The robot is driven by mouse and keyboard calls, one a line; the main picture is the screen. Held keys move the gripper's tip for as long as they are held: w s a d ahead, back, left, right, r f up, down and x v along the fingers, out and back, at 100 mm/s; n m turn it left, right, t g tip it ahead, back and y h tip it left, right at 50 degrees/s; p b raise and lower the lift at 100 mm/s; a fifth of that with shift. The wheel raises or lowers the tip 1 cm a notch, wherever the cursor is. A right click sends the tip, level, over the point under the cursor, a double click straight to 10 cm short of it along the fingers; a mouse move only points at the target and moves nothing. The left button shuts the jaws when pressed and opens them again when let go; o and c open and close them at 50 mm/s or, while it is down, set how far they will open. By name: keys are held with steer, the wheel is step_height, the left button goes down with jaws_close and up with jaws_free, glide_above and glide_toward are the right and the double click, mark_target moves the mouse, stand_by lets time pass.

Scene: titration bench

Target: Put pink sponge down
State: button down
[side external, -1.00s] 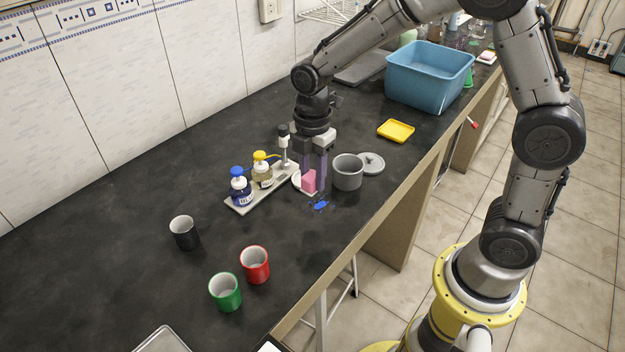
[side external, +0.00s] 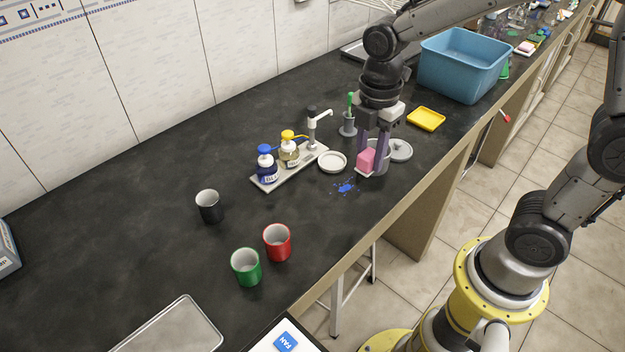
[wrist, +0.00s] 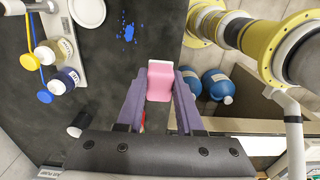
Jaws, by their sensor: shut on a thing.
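The pink sponge (side external: 366,160), with a white layer on one face, is held between the purple fingers of my gripper (side external: 373,165). In the wrist view the sponge (wrist: 160,82) sits between the fingertips of my gripper (wrist: 161,92). I cannot tell the sponge's exact height above the counter. A white round dish (side external: 333,162) stands empty to its left; it also shows in the wrist view (wrist: 88,12). A blue spill (side external: 346,187) lies on the dark counter nearby.
Blue-capped (side external: 267,166) and yellow-capped (side external: 289,152) bottles stand on a tray beside a tap (side external: 314,128). A green brush (side external: 350,105) stands behind my gripper. A grey lid (side external: 400,149) and yellow tray (side external: 426,118) lie right. Black counter (side external: 190,260) is clear near the mugs.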

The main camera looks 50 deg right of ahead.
steer(key=w+f, duration=0.4)
steer(key=w, duration=0.6)
glide_above(312, 182)
step_height(312, 182, down, 5)
steer(key=shift+s+r, duration=0.15)
steer(key=shift+f, duration=0.25)
steer(key=shift+w+f, duration=0.15)
steer(key=shift+f, duration=0.65)
steer(key=shift+w+f, duration=0.1)
steer(key=shift+f, duration=0.7)
steer(key=shift+f, duration=0.15)
steer(key=c, duration=0.5)
jaws_free()
steer(key=shift+c, duration=0.2)
step_height(312, 182, up, 13)
steer(key=shift+f, duration=0.2)
